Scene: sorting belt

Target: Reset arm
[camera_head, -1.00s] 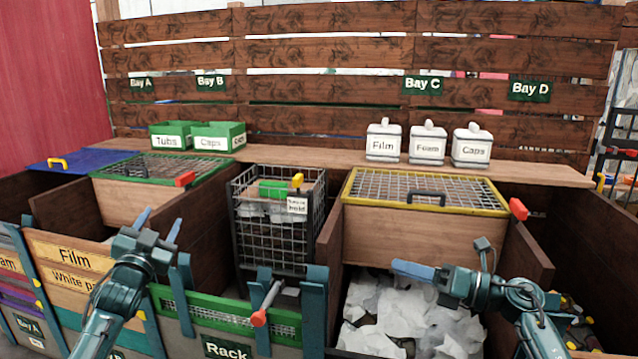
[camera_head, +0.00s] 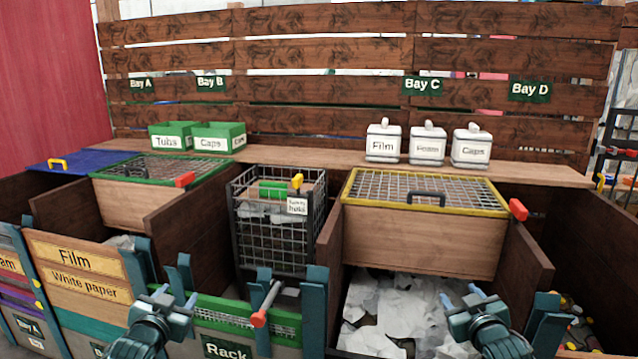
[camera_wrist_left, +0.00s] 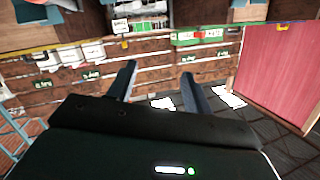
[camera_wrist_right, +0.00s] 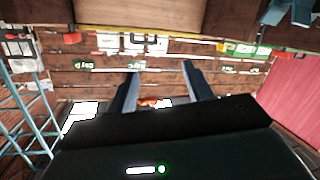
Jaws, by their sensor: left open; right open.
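My left gripper (camera_head: 174,294) is open and empty in front of the left bays, low in the head view. Its two fingers (camera_wrist_left: 161,88) stand apart in the left wrist view with nothing between them. My right gripper (camera_head: 461,297) is open and empty, low over the front of the bin of white paper scraps (camera_head: 400,310). Its parted fingers (camera_wrist_right: 160,90) show in the right wrist view, also with nothing held.
A wire basket (camera_head: 277,235) stands in the middle. A yellow-framed mesh lid (camera_head: 425,188) and a green-framed one (camera_head: 155,168) lie behind the grippers. White canisters (camera_head: 427,145) and green tubs (camera_head: 218,136) stand on the back ledge. Bay walls and posts rise nearby.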

